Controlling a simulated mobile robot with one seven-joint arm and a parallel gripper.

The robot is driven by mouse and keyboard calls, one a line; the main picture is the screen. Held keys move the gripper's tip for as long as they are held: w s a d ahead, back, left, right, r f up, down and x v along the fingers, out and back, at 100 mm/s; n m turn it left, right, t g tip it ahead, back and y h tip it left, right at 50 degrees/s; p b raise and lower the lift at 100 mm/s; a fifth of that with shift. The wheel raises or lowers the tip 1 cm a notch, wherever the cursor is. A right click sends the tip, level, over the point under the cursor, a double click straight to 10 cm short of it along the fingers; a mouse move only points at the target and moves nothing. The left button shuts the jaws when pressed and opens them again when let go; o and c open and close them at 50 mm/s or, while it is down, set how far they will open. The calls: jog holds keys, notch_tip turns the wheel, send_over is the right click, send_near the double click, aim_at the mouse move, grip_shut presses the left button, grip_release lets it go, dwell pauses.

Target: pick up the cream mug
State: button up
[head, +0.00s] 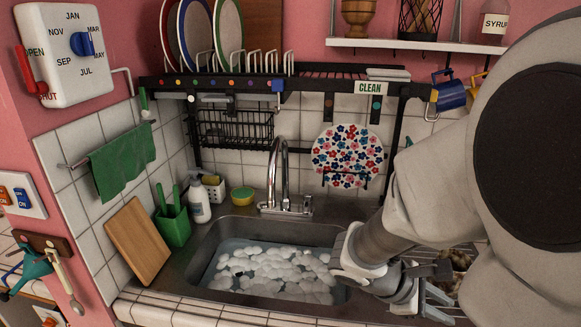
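I cannot make out a cream mug in the head view; my arm covers much of the right side. My gripper (424,285) is at the lower right, past the right edge of the sink, over a wire rack (440,308). Its fingers are small, dark and partly hidden, so I cannot tell whether they are open or hold anything. A blue mug (449,95) hangs at the upper right, with part of a yellow mug (477,88) beside it, partly behind my arm.
The sink (213,238) holds foamy water below the faucet (277,175). A black rack (215,83) with plates spans above it. A floral plate (347,155) hangs on the back wall. A cutting board (137,240), green holder (173,227) and soap bottle (199,201) stand left.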

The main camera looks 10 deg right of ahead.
aim_at(455, 278)
jog(key=w+d+f+n+t+h, duration=0.1)
jog(key=w+f+n, duration=0.1)
jog(key=n, duration=0.1)
jog(key=w+d+f+n+t+h, duration=0.1)
jog(key=w+n, duration=0.1)
jog(key=n, duration=0.1)
jog(key=w+d+f+n+h, duration=0.1)
jog(key=w+d+f+n, duration=0.1)
jog(key=shift+f+n+t, duration=0.35)
jog(key=shift+n+t, duration=0.05)
jog(key=b+x, duration=0.1)
jog(key=x, duration=1)
jog(key=shift+d, duration=0.2)
jog(key=shift+f+x, duration=0.15)
jog(key=shift+x, duration=1.2)
jog(key=shift+f+x, duration=0.1)
jog(key=shift+x, duration=1.25)
jog(key=shift+w+a, duration=0.15)
jog(key=shift+w, duration=0.05)
grip_shut()
